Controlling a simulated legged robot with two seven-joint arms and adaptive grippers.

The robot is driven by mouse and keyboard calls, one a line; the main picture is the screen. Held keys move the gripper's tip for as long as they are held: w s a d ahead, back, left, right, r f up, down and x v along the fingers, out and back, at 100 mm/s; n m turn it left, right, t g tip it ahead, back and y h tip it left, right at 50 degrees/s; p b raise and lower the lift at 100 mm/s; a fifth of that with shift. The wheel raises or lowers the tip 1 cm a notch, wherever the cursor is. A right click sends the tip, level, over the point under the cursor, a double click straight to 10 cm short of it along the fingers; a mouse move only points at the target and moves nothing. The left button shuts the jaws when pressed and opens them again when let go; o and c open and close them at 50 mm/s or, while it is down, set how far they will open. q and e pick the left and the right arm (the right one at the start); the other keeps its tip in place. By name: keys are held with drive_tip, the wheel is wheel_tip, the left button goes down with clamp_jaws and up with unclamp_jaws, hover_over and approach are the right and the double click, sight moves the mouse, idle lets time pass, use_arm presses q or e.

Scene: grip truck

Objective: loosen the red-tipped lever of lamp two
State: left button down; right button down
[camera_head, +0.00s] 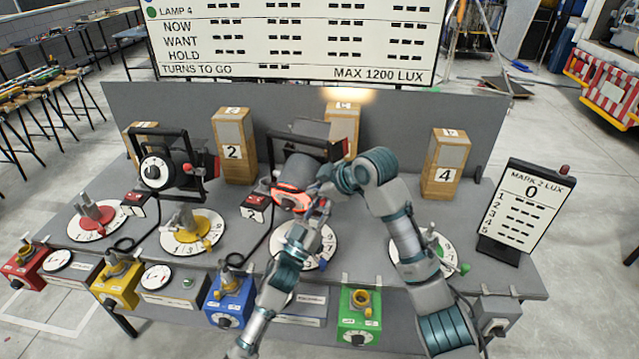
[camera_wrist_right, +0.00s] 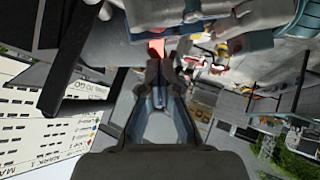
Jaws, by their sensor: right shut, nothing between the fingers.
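A black lamp (camera_head: 298,165) stands in the middle of the bench beside a red tag that seems to read 2 (camera_head: 255,207). Its front rim (camera_head: 291,196) glows orange-red. My right gripper (camera_head: 323,187) is at the lamp's front right side, shut and empty. In the right wrist view the closed fingertips (camera_wrist_right: 158,72) point at a small red piece (camera_wrist_right: 156,48) just beyond them; it may be the lever tip, but I cannot tell whether they touch. My left arm rises from below, its end close under the lamp; its fingers are too small and overlapped to read.
Another framed lamp (camera_head: 170,168) stands to the left. Wooden blocks (camera_head: 233,146) (camera_head: 446,163) stand behind, and a lux board (camera_head: 523,213) stands at the right. Dials and coloured boxes (camera_head: 359,318) line the front. Both my arms crowd the middle.

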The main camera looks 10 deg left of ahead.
sight(322, 202)
drive_tip(key=shift+w+d+f, duration=0.15)
drive_tip(key=shift+d+f, duration=0.65)
drive_tip(key=shift+f, duration=0.05)
use_arm(q)
drive_tip(key=shift+w, duration=0.1)
drive_tip(key=shift+a, duration=0.15)
use_arm(e)
drive_tip(key=shift+d+f, duration=0.2)
drive_tip(key=shift+f, duration=0.6)
use_arm(q)
drive_tip(key=c, duration=1)
unclamp_jaws()
use_arm(e)
drive_tip(key=shift+f, duration=0.1)
use_arm(q)
drive_tip(key=shift+o, duration=0.2)
use_arm(e)
drive_tip(key=shift+w, duration=0.1)
drive_tip(key=shift+r, duration=0.2)
